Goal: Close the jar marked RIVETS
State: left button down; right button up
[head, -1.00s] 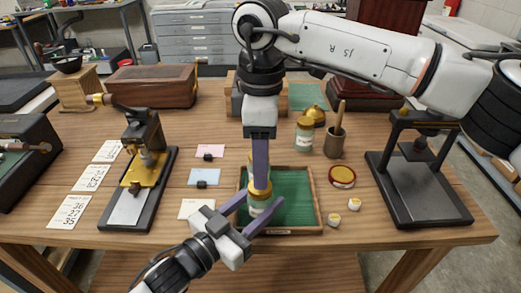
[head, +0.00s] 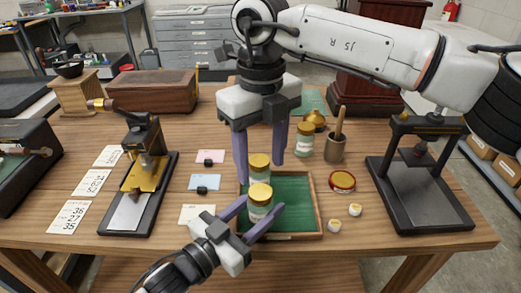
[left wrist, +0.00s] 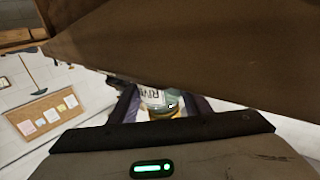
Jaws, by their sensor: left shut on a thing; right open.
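The jar marked RIVETS (head: 259,212) is upright in my left gripper (head: 262,220), at the front of the green-lined tray (head: 300,230).
A third jar (head: 304,142) stands behind the tray, beside a brown cup with a pestle-like stick (head: 335,146). A red-rimmed round tin (head: 342,181) and two small pots (head: 334,225) are right of the tray. Presses stand at left (head: 140,180) and right (head: 415,190).

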aim_at(260, 191)
jog(key=n, duration=0.4)
jog(key=shift+r+n, duration=0.15)
jog(key=shift+n, duration=0.15)
jog(key=n, duration=0.4)
jog(key=shift+r, duration=0.15)
jog(key=n, duration=0.7)
jog(key=shift+r, duration=0.15)
jog(key=n, duration=0.6)
jog(key=shift+r, duration=0.2)
jog(key=n, duration=0.7)
jog(key=shift+r, duration=0.2)
jog(key=shift+f, duration=4.05)
